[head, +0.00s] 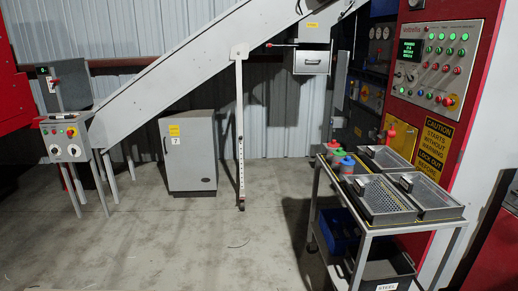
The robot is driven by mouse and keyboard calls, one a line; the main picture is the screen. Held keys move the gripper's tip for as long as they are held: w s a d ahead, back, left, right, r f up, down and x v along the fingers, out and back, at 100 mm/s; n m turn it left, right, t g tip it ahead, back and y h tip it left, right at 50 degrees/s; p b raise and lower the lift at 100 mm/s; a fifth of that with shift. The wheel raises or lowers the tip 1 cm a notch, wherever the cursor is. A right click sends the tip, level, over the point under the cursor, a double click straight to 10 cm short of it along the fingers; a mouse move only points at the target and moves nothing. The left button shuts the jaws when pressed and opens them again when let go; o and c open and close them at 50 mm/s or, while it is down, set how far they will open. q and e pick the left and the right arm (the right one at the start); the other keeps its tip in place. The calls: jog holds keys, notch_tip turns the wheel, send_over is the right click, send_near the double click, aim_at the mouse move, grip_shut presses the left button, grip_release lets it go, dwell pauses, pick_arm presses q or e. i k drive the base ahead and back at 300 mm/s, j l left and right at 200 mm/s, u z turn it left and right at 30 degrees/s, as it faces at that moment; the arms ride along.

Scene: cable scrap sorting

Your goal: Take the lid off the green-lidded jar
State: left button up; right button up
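The green-lidded jar (347,165) stands upright at the left edge of a cart's top, close to other jars. Its green lid appears to be on, though it is small in view. A red-lidded jar (333,147) is just behind it. Neither my left nor my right gripper shows in the head view.
The cart (362,232) stands at the right, against the red machine with a control panel (436,62). Metal trays (383,200) fill most of its top, and a bin labelled STEEL (387,284) sits below. A grey cabinet (188,150) stands by the wall. The concrete floor left of the cart is open.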

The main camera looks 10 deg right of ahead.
aim_at(339, 152)
jog(key=i+z, duration=0.25)
jog(key=i, duration=0.7)
jog(key=i+j+z, duration=0.2)
jog(key=i, duration=0.75)
jog(key=l, duration=0.05)
